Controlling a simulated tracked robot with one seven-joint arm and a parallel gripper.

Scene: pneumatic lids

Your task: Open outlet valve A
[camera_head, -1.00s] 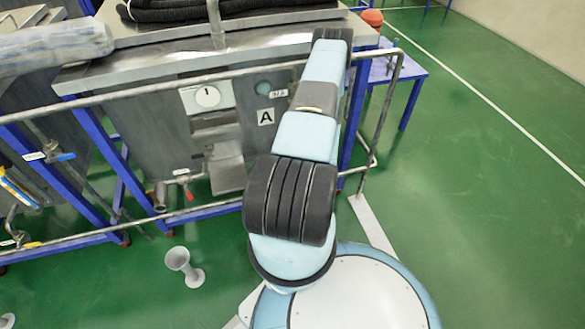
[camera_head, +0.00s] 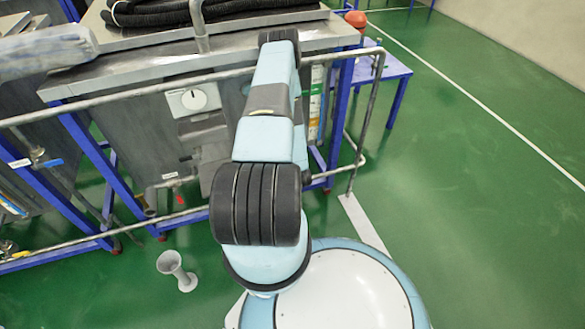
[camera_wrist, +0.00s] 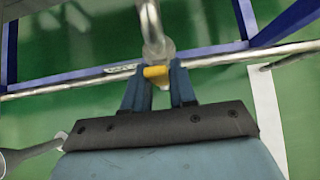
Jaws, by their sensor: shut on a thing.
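In the wrist view, a yellow valve handle (camera_wrist: 156,73) sits at the lower end of a curved metal pipe (camera_wrist: 152,30). My gripper (camera_wrist: 158,82) has its two dark blue fingers closed on either side of this handle. I cannot read whether it belongs to valve A. In the head view, my gripper is hidden behind my arm, which covers the right part of the tank front (camera_head: 140,130). A small red handle (camera_head: 180,199) shows low on that tank, below a white label (camera_head: 168,176).
A metal rail (camera_head: 120,92) runs across the tank front, with a lower rail (camera_head: 125,228) below. A blue table (camera_head: 385,68) with an orange-red object (camera_head: 355,18) stands behind right. A grey funnel-shaped stand (camera_head: 177,270) is on the floor. The green floor at right is clear.

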